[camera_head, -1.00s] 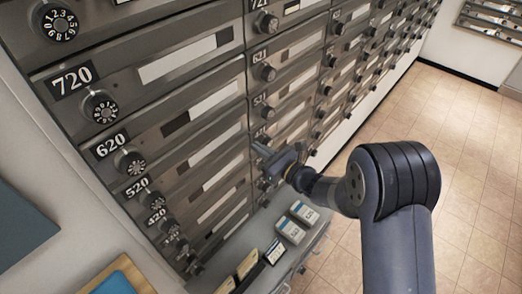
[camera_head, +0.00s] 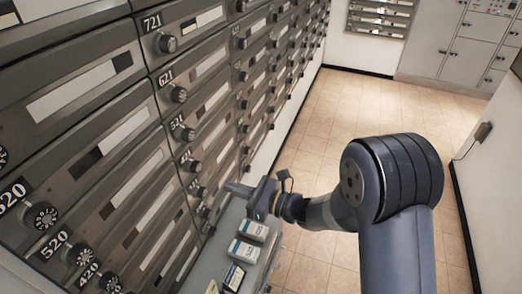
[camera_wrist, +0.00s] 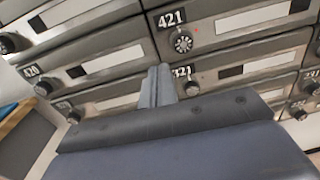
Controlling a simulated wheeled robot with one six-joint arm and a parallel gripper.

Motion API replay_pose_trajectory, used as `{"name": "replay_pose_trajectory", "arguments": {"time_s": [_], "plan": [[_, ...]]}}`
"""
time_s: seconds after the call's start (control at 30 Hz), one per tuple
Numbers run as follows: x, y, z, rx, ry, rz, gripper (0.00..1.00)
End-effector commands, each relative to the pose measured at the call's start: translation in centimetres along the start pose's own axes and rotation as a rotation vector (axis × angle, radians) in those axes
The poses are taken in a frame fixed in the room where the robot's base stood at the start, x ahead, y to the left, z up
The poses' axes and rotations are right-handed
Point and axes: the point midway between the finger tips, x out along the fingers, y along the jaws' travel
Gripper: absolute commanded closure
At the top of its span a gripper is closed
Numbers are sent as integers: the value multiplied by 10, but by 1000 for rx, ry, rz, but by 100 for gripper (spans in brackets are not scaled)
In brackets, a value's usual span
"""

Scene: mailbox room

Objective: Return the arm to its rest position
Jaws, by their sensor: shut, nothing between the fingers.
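My gripper (camera_head: 238,188) is stretched out in front of me at the end of my dark grey arm, close to the lower mailbox rows. In the wrist view its fingers (camera_wrist: 157,84) are together with nothing between them. They point at the mailbox wall (camera_wrist: 110,65), just left of the dial of box 421 (camera_wrist: 182,42) and over part of the box below. Whether the fingertips touch the wall I cannot tell.
A grey ledge (camera_head: 203,268) with several small boxes, such as a white and blue one (camera_head: 252,230), lies below my gripper. Open tiled floor (camera_head: 345,105) is to the right. Grey lockers (camera_head: 455,55) stand at the back right. A white wall (camera_head: 495,150) bounds the right side.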

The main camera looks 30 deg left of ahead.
Motion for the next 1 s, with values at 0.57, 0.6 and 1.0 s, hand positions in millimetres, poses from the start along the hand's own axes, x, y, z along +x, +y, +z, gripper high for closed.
{"name": "replay_pose_trajectory", "arguments": {"time_s": [0.57,0.6,1.0], "plan": [[29,2,2,0,1,4,100],[37,2,2,0,0,4,100],[107,9,2,0,-1,3,100]]}}
